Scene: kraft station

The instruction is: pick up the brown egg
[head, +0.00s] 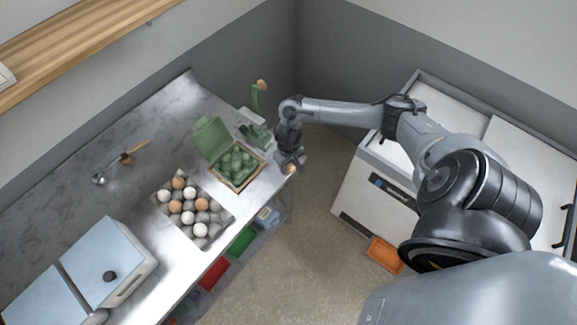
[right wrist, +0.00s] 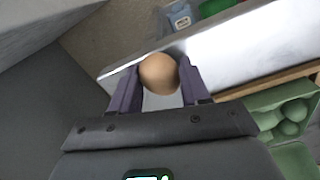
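My right gripper (head: 289,164) hangs just off the counter's right end, beside the green egg carton. It is shut on a brown egg (head: 291,169). In the right wrist view the egg (right wrist: 159,73) sits between the two purple-grey fingertips (right wrist: 160,82), with a finger against each side. The egg is held in the air near the counter edge. Other brown eggs (head: 175,206) and several white eggs (head: 200,229) sit in a grey egg tray (head: 222,224) on the counter. My left gripper is not in view.
Coloured bins (head: 214,273) sit below the marble counter (head: 70,215).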

